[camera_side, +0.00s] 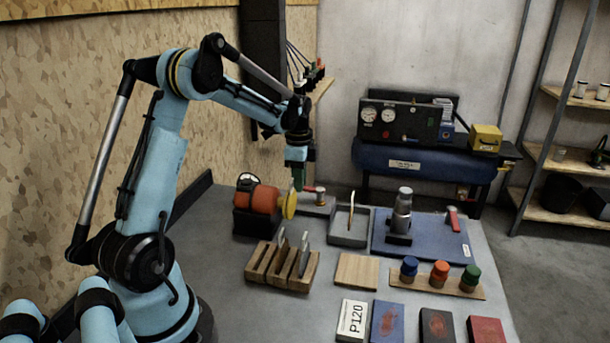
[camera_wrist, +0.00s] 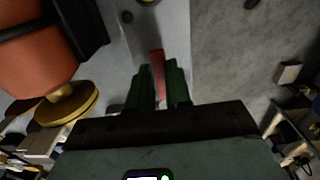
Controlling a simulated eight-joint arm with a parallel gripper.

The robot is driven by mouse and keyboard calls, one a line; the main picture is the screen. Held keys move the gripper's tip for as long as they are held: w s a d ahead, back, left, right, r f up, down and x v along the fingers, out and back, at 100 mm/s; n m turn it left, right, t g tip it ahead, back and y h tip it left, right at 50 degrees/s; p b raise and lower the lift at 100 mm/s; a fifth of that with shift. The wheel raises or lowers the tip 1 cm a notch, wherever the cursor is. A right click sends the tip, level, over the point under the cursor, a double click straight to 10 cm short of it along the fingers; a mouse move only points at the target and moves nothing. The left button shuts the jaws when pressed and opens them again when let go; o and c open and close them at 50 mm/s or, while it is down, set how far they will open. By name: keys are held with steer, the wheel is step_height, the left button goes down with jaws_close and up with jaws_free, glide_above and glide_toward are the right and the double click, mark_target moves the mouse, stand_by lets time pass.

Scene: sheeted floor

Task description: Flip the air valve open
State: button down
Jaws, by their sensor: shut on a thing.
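The air valve (camera_side: 320,198) is a small brass-coloured body with a red lever, on a pale plate at the back of the bench. My gripper (camera_side: 298,184) points down at the lever's left end. In the wrist view, the red lever (camera_wrist: 157,60) lies between the green fingers of my gripper (camera_wrist: 160,78), which are shut on it. The lever's outer end extends past the fingertips. In the side view the fingers hide its left end, and the lever looks roughly level.
An orange motor with a yellow disc (camera_side: 289,205) stands close left of my gripper; it also shows in the wrist view (camera_wrist: 68,105). A grey tray (camera_side: 347,240) is to the right, beside a blue mat (camera_side: 440,245). A slotted wooden rack (camera_side: 283,268) stands in front.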

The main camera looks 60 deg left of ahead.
steer(key=c, duration=1)
jaws_free()
steer(key=shift+c, duration=0.2)
steer(key=shift+r, duration=0.1)
step_height(320, 180, up, 12)
steer(key=s+d+r+n+t+y, duration=0.1)
steer(key=d+n+t, duration=0.1)
steer(key=d, duration=0.5)
steer(key=s+d+r+n+t, duration=0.1)
steer(key=s+d+n, duration=0.1)
steer(key=d, duration=0.5)
steer(key=s+d+f+n+t+h, duration=0.1)
steer(key=s+d+f+n+t, duration=0.3)
steer(key=s+d, duration=0.3)
steer(key=d+f, duration=0.1)
steer(key=d, duration=0.3)
steer(key=shift+f+n, duration=0.3)
steer(key=shift+n, duration=0.1)
